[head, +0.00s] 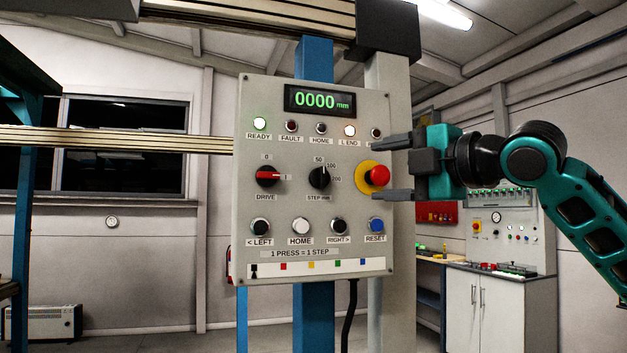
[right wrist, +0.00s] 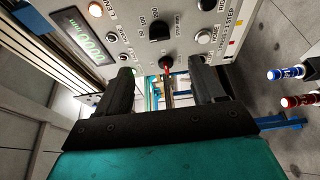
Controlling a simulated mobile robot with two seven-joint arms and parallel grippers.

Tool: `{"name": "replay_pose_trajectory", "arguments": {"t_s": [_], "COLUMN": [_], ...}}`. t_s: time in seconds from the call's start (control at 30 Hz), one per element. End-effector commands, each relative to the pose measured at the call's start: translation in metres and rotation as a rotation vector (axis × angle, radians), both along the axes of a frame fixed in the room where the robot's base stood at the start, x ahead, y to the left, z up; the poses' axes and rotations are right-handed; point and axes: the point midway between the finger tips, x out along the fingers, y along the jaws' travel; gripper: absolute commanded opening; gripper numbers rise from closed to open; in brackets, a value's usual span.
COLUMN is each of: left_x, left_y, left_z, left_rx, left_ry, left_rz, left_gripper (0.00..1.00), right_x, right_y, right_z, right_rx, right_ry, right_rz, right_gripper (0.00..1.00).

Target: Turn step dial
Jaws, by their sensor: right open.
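The step dial (head: 319,177) is a black knob in the middle of a grey control panel (head: 250,105), with marks 50, 100 and 200 around it. Its pointer leans upward, towards the 50 and 100 side; the exact mark is too small to tell. The dial also shows at the top of the right wrist view (right wrist: 160,30). My right gripper (head: 376,169) is open and empty. Its two fingers reach in from the right, in front of the panel's right edge, above and below the red stop button. The dial lies left of the fingertips, apart from them. My left gripper is not in view.
A red stop button (head: 379,175) on a yellow ring sits between the step dial and my gripper in the picture. The drive dial (head: 268,176) is left of it. Push buttons line the panel below. The display (head: 314,101) reads 0000 mm.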

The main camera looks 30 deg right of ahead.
Motion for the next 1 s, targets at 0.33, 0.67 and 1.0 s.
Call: {"name": "replay_pose_trajectory", "arguments": {"t_s": [0.33,0.67,1.0], "left_x": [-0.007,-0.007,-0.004], "left_y": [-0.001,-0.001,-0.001], "left_z": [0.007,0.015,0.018], "left_rx": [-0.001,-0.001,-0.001], "left_ry": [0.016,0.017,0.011], "left_rz": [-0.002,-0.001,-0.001], "left_gripper": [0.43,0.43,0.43], "right_x": [0.054,0.112,0.127], "right_y": [0.010,0.018,0.020], "right_z": [0.001,0.001,0.000], "right_rx": [0.002,0.002,0.000], "right_ry": [0.002,0.001,0.000], "right_rz": [0.005,0.002,0.001], "right_gripper": [0.68,0.68,0.68]}}
